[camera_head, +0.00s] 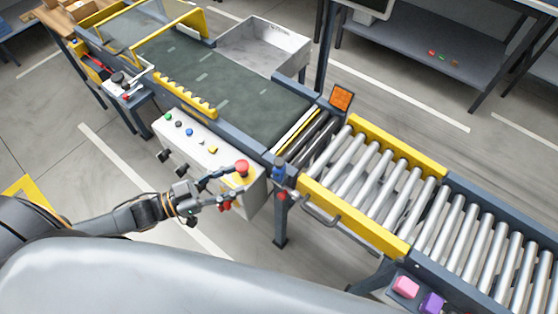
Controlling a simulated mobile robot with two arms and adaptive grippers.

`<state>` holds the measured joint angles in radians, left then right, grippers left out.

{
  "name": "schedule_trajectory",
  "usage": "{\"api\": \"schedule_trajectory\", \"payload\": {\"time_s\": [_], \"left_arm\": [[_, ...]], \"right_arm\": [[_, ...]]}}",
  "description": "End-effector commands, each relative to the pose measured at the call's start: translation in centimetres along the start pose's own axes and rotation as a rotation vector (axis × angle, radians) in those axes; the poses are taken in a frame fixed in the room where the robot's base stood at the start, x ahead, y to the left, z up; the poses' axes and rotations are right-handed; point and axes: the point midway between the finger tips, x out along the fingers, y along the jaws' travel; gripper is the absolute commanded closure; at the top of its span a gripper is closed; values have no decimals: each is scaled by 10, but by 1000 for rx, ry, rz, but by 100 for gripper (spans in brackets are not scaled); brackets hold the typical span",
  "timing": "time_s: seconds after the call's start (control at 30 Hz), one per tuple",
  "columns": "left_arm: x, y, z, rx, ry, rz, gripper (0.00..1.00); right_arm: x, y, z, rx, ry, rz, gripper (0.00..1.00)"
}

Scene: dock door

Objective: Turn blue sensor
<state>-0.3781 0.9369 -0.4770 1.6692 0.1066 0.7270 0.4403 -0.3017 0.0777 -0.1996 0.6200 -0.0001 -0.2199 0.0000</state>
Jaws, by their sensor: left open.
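A small dark blue device (279,168), which looks like the blue sensor, is mounted on the conveyor's near side where the belt meets the rollers. It is small, and its exact facing cannot be told. My left gripper (233,187) reaches in from the left in front of the control box's right end. Its fingers are apart and nothing shows between them. It is to the left of the blue device and a little lower in the picture, with a gap between. My right gripper is not in view.
A white control box (205,160) with several knobs and a red mushroom button (242,168) stands close to my left gripper. The roller conveyor (375,180) has yellow side rails and a grey handle (320,217). A pink block (405,287) and a purple block (432,302) lie at lower right.

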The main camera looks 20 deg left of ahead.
Motion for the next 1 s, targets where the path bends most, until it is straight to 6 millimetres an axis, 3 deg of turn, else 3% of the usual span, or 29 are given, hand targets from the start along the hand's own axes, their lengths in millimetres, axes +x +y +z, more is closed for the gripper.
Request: {"api": "schedule_trajectory", "payload": {"time_s": [0.17, 0.7, 1.0], "left_arm": [[4, 0, -5, -2, 21, 20, 51], [108, 2, -8, -2, 22, 18, 51], [133, 3, -6, -1, 18, 19, 51]], "right_arm": [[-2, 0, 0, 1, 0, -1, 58], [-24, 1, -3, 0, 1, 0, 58], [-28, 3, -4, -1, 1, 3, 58]]}}
